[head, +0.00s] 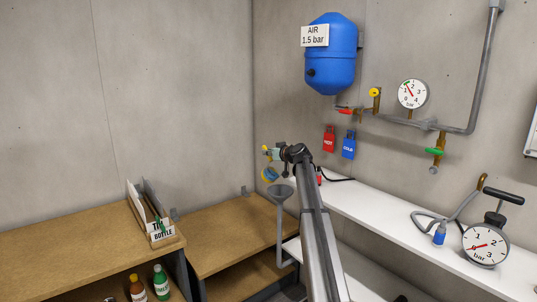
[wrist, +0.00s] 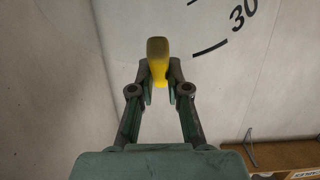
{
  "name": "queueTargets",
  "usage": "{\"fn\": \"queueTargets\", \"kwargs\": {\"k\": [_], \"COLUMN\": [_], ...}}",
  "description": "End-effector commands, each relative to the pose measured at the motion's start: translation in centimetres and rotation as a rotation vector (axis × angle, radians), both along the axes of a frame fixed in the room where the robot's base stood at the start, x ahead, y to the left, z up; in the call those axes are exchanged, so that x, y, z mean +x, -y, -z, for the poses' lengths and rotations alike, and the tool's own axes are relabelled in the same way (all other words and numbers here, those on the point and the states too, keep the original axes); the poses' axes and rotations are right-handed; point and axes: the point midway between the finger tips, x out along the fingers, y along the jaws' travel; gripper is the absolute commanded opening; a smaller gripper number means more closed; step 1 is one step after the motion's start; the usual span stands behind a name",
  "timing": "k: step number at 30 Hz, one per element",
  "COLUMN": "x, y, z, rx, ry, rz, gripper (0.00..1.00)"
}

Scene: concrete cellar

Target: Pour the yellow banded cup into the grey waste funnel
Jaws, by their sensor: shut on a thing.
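My gripper (head: 271,156) is at the far end of my arm, just above and slightly left of the grey funnel. In the wrist view its two fingers (wrist: 160,80) are closed on a yellow part (wrist: 157,62) of the cup. Whether cup and funnel touch cannot be told.
A wooden bench (head: 225,235) lies left of the funnel, with a divided holder (head: 150,212) on another bench farther left. A white shelf (head: 390,215) runs right, bearing a pump gauge (head: 485,245). A blue air tank (head: 331,55) and pipes hang above.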

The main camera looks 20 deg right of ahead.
Motion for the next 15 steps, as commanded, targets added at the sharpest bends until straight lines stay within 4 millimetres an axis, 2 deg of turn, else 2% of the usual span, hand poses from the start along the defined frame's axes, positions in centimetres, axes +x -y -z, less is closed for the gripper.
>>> {"fn": "queueTargets", "kwargs": {"k": [15], "x": [-0.35], "y": [0.1], "z": [0.29], "rx": [0.011], "ry": [0.044], "rz": [0.0], "gripper": [0.0]}}
